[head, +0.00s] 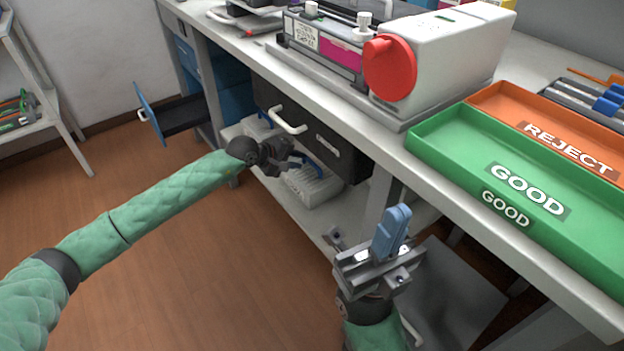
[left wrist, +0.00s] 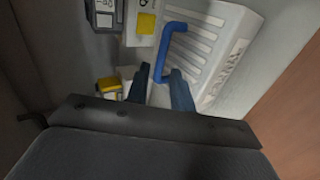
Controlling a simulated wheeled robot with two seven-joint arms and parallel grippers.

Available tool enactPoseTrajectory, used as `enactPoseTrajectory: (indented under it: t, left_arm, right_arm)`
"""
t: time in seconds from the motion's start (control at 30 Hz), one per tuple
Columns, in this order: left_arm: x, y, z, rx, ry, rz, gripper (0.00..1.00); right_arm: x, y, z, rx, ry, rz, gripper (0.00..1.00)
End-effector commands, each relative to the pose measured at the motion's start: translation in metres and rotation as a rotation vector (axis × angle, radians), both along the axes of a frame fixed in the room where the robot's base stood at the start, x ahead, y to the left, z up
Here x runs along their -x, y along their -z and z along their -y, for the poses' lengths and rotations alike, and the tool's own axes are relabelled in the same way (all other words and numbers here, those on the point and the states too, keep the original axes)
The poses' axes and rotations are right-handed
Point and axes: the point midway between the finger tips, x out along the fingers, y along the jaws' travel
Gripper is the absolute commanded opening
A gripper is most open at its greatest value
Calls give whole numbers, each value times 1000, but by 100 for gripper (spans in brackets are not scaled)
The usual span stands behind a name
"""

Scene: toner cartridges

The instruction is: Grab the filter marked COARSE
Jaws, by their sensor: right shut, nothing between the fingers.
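A white ribbed filter box (head: 318,190) sits on the low shelf under the bench. In the left wrist view the box (left wrist: 215,50) has a blue handle (left wrist: 168,48) and dark print on its side, too blurred to read. My left gripper (head: 290,157) reaches in just above it. In the left wrist view its fingers (left wrist: 161,80) are apart, with the near end of the handle appearing between them; I cannot tell if they touch it. My right gripper (head: 392,232) is shut and empty, in front of the bench.
Other boxes with yellow parts (left wrist: 108,86) stand beside the filter. A black drawer (head: 330,140) hangs above the shelf. A green GOOD tray (head: 450,150) and an orange REJECT tray (head: 505,103) lie on the bench.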

Motion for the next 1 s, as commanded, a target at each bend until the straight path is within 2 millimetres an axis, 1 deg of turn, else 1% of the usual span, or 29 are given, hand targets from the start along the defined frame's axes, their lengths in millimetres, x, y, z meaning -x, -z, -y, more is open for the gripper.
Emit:
enactPoseTrajectory:
  t: [0.17, 0.4, 0.5, 0.7, 0.73, 0.83, 1.0]
  left_arm:
    - [-7, 9, 7, 2, -1, -1, 23]
    - [-22, 29, 28, 4, -1, -2, 23]
    - [-26, 32, 32, 3, -1, -1, 23]
    - [-26, 32, 33, 3, -1, -1, 23]
    - [-26, 32, 33, 3, -1, -1, 19]
    - [-26, 32, 33, 3, -1, -1, 0]
    - [-26, 32, 33, 3, -1, -1, 0]
  right_arm:
    - [0, 2, -1, -9, -9, 3, 0]
    - [-1, 5, -4, -19, -28, 12, 0]
    - [-1, 4, -4, -19, -31, 16, 0]
    - [-1, 2, -4, -12, -34, 25, 0]
    - [-1, 2, -4, -10, -34, 25, 0]
    - [-1, 3, -4, -6, -35, 24, 0]
    - [0, 5, -4, -7, -35, 16, 0]
